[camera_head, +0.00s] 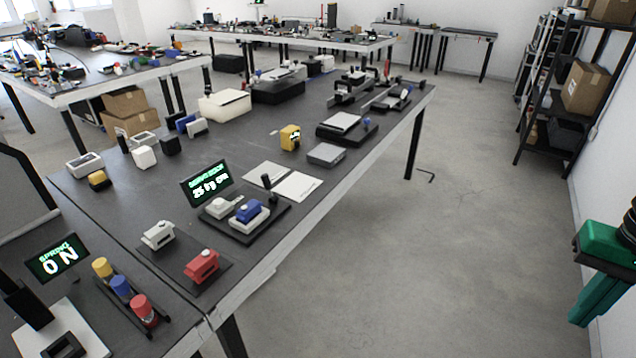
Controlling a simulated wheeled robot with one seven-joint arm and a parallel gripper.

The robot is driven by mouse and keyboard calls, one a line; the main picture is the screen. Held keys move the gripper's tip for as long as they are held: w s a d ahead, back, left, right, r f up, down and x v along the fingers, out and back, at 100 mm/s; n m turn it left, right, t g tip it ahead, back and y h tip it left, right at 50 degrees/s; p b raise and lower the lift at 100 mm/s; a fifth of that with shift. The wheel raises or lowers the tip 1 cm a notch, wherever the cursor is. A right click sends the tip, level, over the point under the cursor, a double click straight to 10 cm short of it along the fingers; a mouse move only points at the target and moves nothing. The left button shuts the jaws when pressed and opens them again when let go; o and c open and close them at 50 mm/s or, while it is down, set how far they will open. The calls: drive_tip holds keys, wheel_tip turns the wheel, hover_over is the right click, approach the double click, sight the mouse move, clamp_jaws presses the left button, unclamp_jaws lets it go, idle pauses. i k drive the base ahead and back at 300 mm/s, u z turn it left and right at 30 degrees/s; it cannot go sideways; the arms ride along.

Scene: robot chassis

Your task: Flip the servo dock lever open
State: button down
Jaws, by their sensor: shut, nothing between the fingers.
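The servo dock (278,222) is a black plate on the near bench, in front of a small screen (206,184) with green text that seems to read "25 kg cm". A blue servo (249,211) sits in a white holder on it, with a pale grey servo-like piece (218,207) to its left. The black lever (267,183) stands roughly upright at the dock's back edge, its knob up. My gripper (580,316), green and teal, hangs at the right edge over the floor, far from the dock. It is shut and empty, partly cut off by the frame.
White sheets (283,181) lie behind the dock. A red servo (202,265) and a white one (158,235) lie in front-left. The floor between bench and shelf (545,100) is clear.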

sight(265, 180)
drive_tip(key=z, duration=0.55)
drive_tip(key=k, duration=0.7)
drive_tip(key=z, duration=0.3)
drive_tip(key=i, duration=1.25)
drive_tip(key=u, duration=1.15)
drive_tip(key=i, duration=0.85)
drive_tip(key=u, duration=0.55)
